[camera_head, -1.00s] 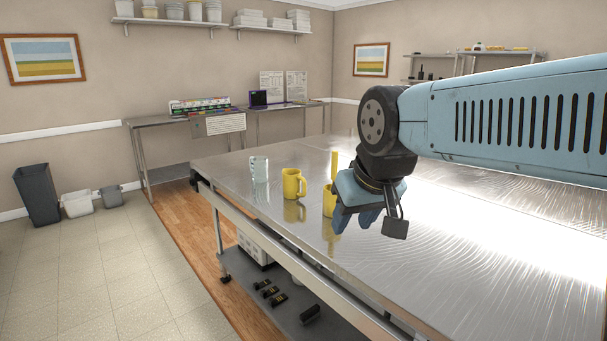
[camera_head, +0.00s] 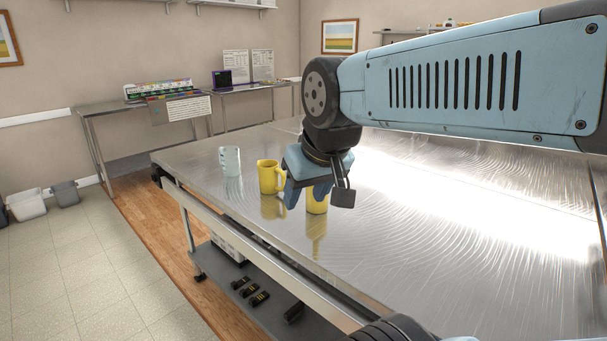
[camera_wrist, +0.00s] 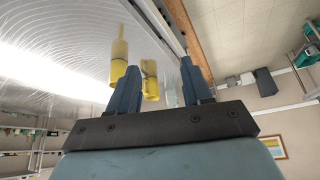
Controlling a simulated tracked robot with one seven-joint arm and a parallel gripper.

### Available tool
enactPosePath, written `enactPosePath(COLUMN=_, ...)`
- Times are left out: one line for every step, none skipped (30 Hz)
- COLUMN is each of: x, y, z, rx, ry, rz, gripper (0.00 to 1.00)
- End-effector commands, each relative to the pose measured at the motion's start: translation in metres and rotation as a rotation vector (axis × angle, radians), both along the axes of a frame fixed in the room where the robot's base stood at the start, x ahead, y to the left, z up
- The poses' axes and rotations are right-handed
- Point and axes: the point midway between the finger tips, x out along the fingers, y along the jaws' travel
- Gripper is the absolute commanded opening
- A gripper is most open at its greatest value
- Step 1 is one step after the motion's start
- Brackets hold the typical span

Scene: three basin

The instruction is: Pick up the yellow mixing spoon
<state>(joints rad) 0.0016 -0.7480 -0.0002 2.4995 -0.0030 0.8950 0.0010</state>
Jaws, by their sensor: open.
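A yellow cup (camera_head: 316,203) stands on the steel table, partly hidden behind my gripper (camera_head: 306,196). The yellow mixing spoon itself is hidden in the head view; a thin yellow reflection shows on the table below this cup. In the wrist view, which is upside down, the same cup (camera_wrist: 131,78) is beside the left finger, which covers part of it; the spoon cannot be made out apart from a narrow yellow reflection. My gripper (camera_wrist: 158,66) is open, its two fingers apart with nothing held between them.
A yellow mug (camera_head: 268,178) and a clear glass mug (camera_head: 230,161) stand left of the cup, near the table edge. The steel table (camera_head: 430,235) is clear to the right. A side table (camera_head: 120,106) with goods stands at the back left. Bins (camera_head: 66,193) stand by the wall.

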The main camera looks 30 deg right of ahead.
Motion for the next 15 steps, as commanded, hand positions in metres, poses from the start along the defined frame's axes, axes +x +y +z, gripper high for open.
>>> enactPosePath(x=0.004, y=-0.003, z=0.0, rx=-0.005, ry=-0.007, rz=-0.007, gripper=0.49)
enactPosePath(x=0.008, y=-0.006, z=0.0, rx=-0.011, ry=-0.015, rz=-0.014, gripper=0.49)
enactPosePath(x=0.016, y=-0.01, z=0.0, rx=-0.023, ry=-0.029, rz=-0.026, gripper=0.49)
enactPosePath(x=0.023, y=-0.014, z=0.0, rx=-0.033, ry=-0.043, rz=-0.036, gripper=0.49)
enactPosePath(x=0.031, y=-0.019, z=0.0, rx=-0.046, ry=-0.061, rz=-0.048, gripper=0.49)
enactPosePath(x=0.044, y=-0.028, z=0.001, rx=-0.064, ry=-0.088, rz=-0.064, gripper=0.49)
enactPosePath(x=0.054, y=-0.036, z=0.001, rx=-0.083, ry=-0.111, rz=-0.076, gripper=0.49)
enactPosePath(x=0.065, y=-0.045, z=0.001, rx=-0.101, ry=-0.136, rz=-0.087, gripper=0.49)
enactPosePath(x=0.08, y=-0.057, z=0.002, rx=-0.126, ry=-0.171, rz=-0.1, gripper=0.49)
enactPosePath(x=0.092, y=-0.066, z=0.002, rx=-0.144, ry=-0.199, rz=-0.109, gripper=0.49)
enactPosePath(x=0.102, y=-0.076, z=0.002, rx=-0.162, ry=-0.226, rz=-0.116, gripper=0.49)
enactPosePath(x=0.116, y=-0.088, z=0.002, rx=-0.187, ry=-0.262, rz=-0.121, gripper=0.49)
enactPosePath(x=0.126, y=-0.097, z=0.002, rx=-0.203, ry=-0.287, rz=-0.124, gripper=0.49)
enactPosePath(x=0.136, y=-0.105, z=0.002, rx=-0.218, ry=-0.314, rz=-0.125, gripper=0.49)
enactPosePath(x=0.148, y=-0.116, z=0.001, rx=-0.238, ry=-0.347, rz=-0.123, gripper=0.49)
